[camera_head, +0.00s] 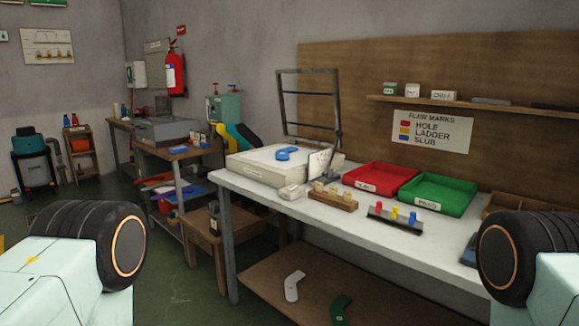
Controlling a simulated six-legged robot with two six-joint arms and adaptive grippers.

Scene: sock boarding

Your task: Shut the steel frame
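The steel frame (337,103) stands raised, nearly upright, at the back of a pale flat box (245,168) on the left end of the white bench. It is a thin dark frame with crossbars. A blue sock-shaped piece (288,153) lies on the top of the box under the open frame. A small white card (319,163) stands at the box's right end and hides part of that side. Neither of my grippers shows in the head view.
On the white bench (262,190) stand a red tray (366,191), a green tray (417,207), a wooden block with pegs (333,202) and a rack with coloured pegs (391,219). A shelf (470,104) runs along the board behind. Dark green floor lies free in front of the bench.

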